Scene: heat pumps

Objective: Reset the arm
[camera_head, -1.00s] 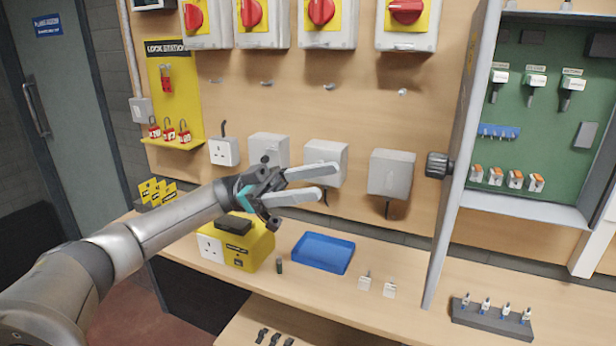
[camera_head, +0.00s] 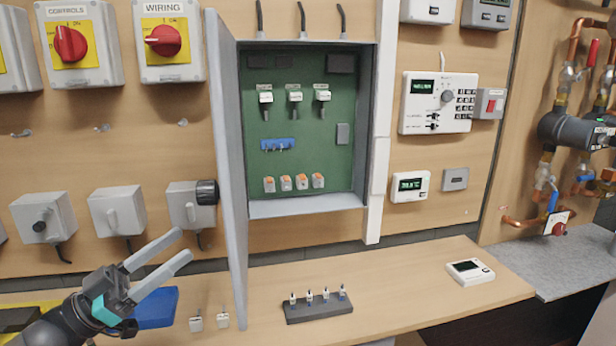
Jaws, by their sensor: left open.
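My left gripper (camera_head: 156,265) is at the lower left of the head view. Its two pale fingers are apart with nothing between them, and they point up and to the right. It is above the bench, in front of the blue tray (camera_head: 158,308), which it partly hides. My left arm comes in from the bottom left corner. My right gripper and arm do not show.
An open grey cabinet door (camera_head: 232,180) juts out right of my left gripper. The cabinet's green panel (camera_head: 318,130) holds switches. A dark rack (camera_head: 318,308) and a white thermostat (camera_head: 470,271) lie on the bench (camera_head: 400,290). Red-handled isolators (camera_head: 163,40) hang upper left.

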